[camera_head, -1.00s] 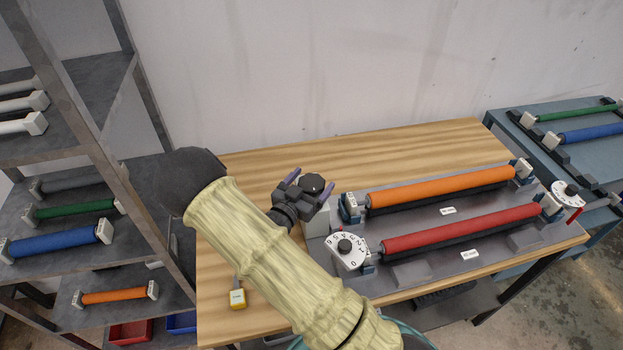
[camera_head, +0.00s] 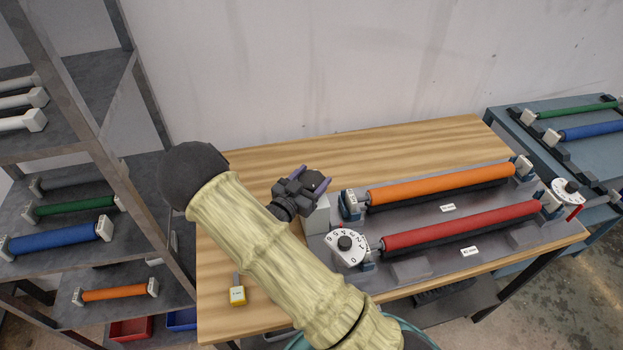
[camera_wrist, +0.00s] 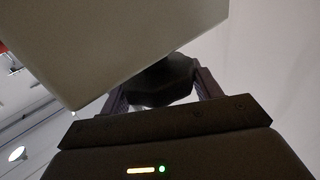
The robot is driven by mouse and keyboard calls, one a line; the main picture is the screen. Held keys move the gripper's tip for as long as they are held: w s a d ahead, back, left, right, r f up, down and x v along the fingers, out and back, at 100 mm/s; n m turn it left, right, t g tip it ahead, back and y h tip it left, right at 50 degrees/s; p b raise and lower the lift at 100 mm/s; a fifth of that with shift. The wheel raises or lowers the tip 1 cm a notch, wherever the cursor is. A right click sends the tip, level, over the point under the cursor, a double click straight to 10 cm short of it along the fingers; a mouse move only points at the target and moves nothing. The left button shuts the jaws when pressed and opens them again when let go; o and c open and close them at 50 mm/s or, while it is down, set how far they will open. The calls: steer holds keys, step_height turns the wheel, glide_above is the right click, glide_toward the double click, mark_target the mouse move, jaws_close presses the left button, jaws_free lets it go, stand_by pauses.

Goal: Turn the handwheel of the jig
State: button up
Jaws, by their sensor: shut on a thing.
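The dark, faceted handwheel (camera_wrist: 160,83) of the jig sits between the two fingers of my gripper (camera_wrist: 163,90) in the wrist view. It is joined to a pale grey block (camera_wrist: 120,40), seen at upper left there. In the head view my gripper (camera_head: 309,181) is at the left end of the jig (camera_head: 400,245), shut on the handwheel beside the top of the grey block (camera_head: 316,213). The gripper's body hides most of the handwheel in the head view.
The jig carries an orange roller (camera_head: 440,184) and a red roller (camera_head: 460,228). A white numbered dial (camera_head: 348,258) is just right of my arm. A yellow tag (camera_head: 237,295) lies at the table's left. A shelf rack (camera_head: 120,170) stands left, a blue bench (camera_head: 580,155) right.

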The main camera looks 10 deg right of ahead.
steer(key=m+g+h+b, duration=0.1)
steer(key=m+g+h, duration=0.1)
steer(key=g, duration=0.1)
steer(key=m+g+h+b, duration=0.1)
steer(key=m+g, duration=0.2)
steer(key=shift+f+g+h, duration=0.15)
steer(key=shift+g+h, duration=0.25)
steer(key=m+g+b, duration=0.1)
steer(key=m+g, duration=0.1)
steer(key=g, duration=0.2)
steer(key=m+g+b, duration=0.2)
steer(key=m+g, duration=0.1)
steer(key=g, duration=0.1)
steer(key=shift+h, duration=0.3)
steer(key=m+g, duration=0.1)
steer(key=m+g+y, duration=0.1)
steer(key=g, duration=0.1)
steer(key=m+g, duration=0.1)
steer(key=shift+r+g, duration=0.25)
steer(key=shift+g, duration=0.05)
steer(key=shift+m+g+y+p, duration=0.9)
steer(key=shift+m+g+p, duration=0.1)
steer(key=shift+g+p, duration=0.2)
steer(key=shift+m+g+y+p, duration=0.4)
steer(key=shift+m+g+p, duration=0.1)
steer(key=shift+g, duration=0.1)
steer(key=o, duration=1)
